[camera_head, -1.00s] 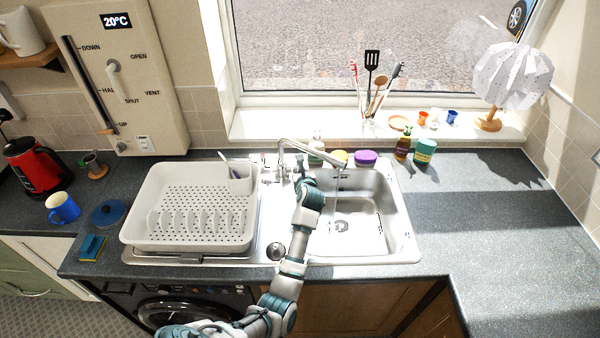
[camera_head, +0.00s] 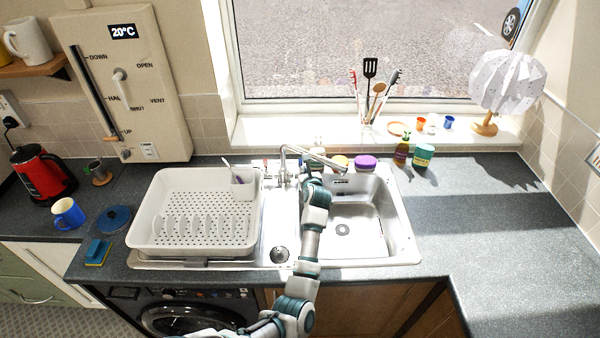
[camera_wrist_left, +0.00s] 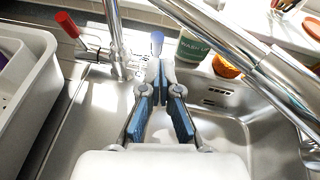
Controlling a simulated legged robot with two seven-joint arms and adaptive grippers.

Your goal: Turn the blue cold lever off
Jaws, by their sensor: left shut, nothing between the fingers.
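The blue cold lever (camera_wrist_left: 157,43) stands just beyond my left fingertips in the left wrist view, pointing up. Its lower part is hidden behind the fingers. My left gripper (camera_wrist_left: 158,75) is shut with nothing in it, its blue-padded fingers closing towards the lever. Whether they touch it I cannot tell. In the head view my left gripper (camera_head: 309,180) is by the chrome tap (camera_head: 290,157), at the sink's back left. The blue lever is hidden there.
The spout (camera_head: 325,159) reaches right over the basin (camera_head: 350,220). A white dish rack (camera_head: 158,232) stands left. A green bottle (camera_wrist_left: 192,47) and an orange-topped jar (camera_wrist_left: 226,66) stand close behind the gripper. The right worktop (camera_head: 510,240) is clear.

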